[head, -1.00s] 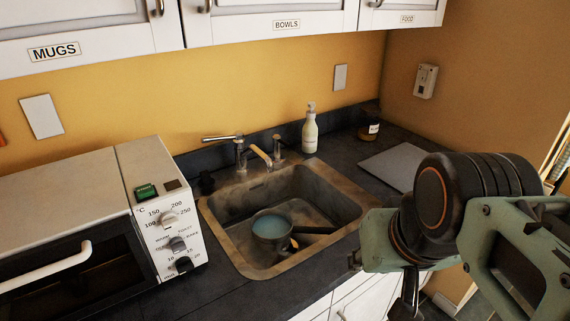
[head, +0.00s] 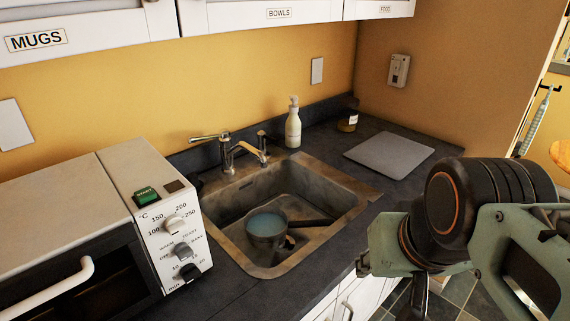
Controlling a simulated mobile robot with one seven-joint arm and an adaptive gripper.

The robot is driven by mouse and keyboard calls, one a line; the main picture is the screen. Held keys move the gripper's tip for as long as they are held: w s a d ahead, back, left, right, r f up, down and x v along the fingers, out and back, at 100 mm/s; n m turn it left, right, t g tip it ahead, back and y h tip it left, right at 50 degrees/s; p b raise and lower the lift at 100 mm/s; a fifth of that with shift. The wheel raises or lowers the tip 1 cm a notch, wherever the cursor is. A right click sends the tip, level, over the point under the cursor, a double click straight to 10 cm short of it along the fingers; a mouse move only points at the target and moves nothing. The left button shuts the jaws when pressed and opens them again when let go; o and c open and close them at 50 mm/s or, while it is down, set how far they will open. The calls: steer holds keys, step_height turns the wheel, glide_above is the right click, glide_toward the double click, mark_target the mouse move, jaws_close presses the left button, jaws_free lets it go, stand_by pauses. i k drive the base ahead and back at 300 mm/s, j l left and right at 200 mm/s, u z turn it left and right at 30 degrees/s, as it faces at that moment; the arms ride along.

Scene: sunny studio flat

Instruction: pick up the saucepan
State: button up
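The saucepan (head: 267,226) sits in the sink basin, toward its front left. It holds a bluish liquid or has a bluish inside. Its dark handle (head: 312,222) points right across the basin. A small rounded thing shows beside the pan below the handle; I cannot tell what it is. The sink (head: 345,182) is a worn metal basin set in the dark counter. My arm is at the right of the head view, in front of the counter and apart from the pan. My gripper's fingers are not visible; only arm links show.
A white toaster oven (head: 150,215) stands left of the sink. A faucet (head: 240,150) rises behind the basin. Wall cabinets (head: 240,15) hang above.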

mark_target(266, 227)
steer(key=u, duration=0.7)
steer(key=l+u, duration=0.15)
steer(key=u, duration=0.25)
steer(key=l+u, duration=0.2)
steer(key=u, duration=0.2)
steer(key=l, duration=0.95)
steer(key=i+l+z, duration=0.15)
steer(key=l, duration=0.75)
steer(key=u, duration=0.15)
steer(key=i+j, duration=0.05)
